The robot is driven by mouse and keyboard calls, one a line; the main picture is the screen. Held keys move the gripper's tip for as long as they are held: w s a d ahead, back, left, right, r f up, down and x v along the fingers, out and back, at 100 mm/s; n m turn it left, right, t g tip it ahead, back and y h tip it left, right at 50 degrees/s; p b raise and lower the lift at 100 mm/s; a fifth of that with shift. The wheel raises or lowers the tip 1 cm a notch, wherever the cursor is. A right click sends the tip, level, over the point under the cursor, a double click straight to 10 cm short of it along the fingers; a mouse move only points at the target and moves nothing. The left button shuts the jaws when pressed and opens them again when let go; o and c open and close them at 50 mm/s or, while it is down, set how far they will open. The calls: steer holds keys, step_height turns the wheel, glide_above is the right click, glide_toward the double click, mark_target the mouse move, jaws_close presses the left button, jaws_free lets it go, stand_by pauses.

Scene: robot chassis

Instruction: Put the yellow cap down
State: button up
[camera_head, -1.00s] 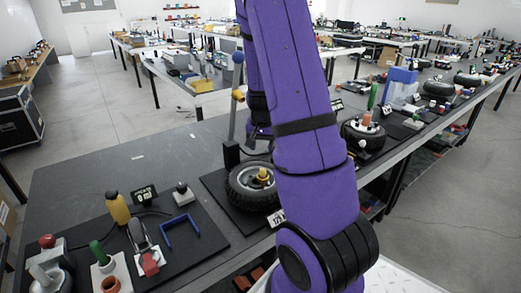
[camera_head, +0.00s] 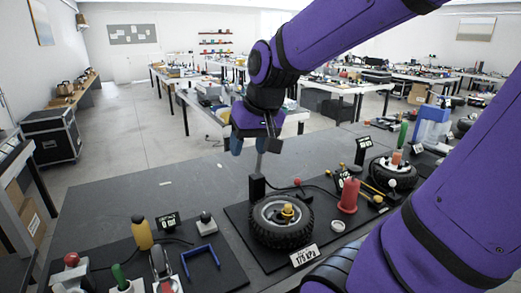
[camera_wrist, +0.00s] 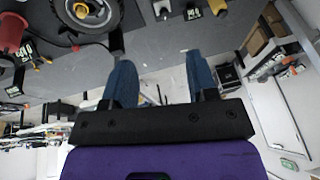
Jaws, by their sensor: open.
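A small yellow cap (camera_head: 287,209) sits at the hub of a black-tyred wheel (camera_head: 268,235) on the bench. In the wrist view the yellow cap (camera_wrist: 81,10) shows near the top edge, within the wheel. My gripper (camera_head: 255,146) hangs above the bench, up and to the left of the wheel, apart from the cap. In the wrist view my gripper's two blue fingers (camera_wrist: 160,72) are spread wide with nothing held between them.
A grey post on a black block (camera_head: 257,187) stands behind the wheel, close under my gripper. A red cylinder (camera_head: 348,195) stands right of the wheel. The bench's left rear is bare.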

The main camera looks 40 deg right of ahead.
steer(key=s+a+r+n+t, duration=0.1)
steer(key=s+a+r+n, duration=0.2)
steer(key=s, duration=0.6)
steer(key=shift+s+a+r, duration=0.25)
steer(key=shift+a, duration=1)
